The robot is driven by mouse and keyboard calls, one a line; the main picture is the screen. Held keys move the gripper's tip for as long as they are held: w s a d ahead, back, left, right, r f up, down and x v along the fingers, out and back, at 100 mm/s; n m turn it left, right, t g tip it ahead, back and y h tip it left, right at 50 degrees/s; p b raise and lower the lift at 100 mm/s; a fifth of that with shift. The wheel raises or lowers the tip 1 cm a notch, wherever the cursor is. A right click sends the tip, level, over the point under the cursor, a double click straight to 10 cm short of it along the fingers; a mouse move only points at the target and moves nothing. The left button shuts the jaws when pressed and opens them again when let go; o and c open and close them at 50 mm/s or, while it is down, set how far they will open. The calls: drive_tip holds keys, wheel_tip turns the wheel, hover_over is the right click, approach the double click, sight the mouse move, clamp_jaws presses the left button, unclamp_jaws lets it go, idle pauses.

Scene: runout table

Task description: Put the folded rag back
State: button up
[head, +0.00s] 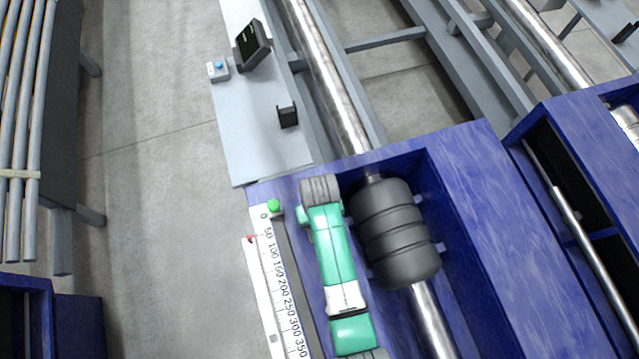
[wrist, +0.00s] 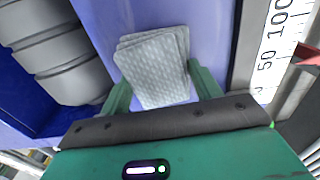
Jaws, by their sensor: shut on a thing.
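The folded rag is a stack of grey, patterned layers. It lies between the two green fingers of my gripper (wrist: 165,92) in the wrist view, where the rag (wrist: 155,65) shows clearly. In the head view the rag (head: 320,189) shows at the far end of my green gripper (head: 321,211), over the blue housing beside the black roller. My gripper is shut on the rag. I cannot tell whether the rag touches the blue surface below it.
The ribbed black roller (head: 395,230) sits in a recess of the blue housing (head: 480,190). A white scale (head: 268,285) with a green button (head: 273,206) runs along the left. Beyond is a grey shelf (head: 255,135) with a small display (head: 252,45), a blue-button box (head: 218,71) and a black bracket (head: 287,115).

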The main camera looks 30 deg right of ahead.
drive_tip(key=shift+f, duration=0.15)
drive_tip(key=o, duration=1)
drive_tip(key=shift+c, duration=0.2)
wheel_tip(320, 180, up, 12)
drive_tip(key=p, duration=0.2)
drive_tip(key=shift+r, duration=0.2)
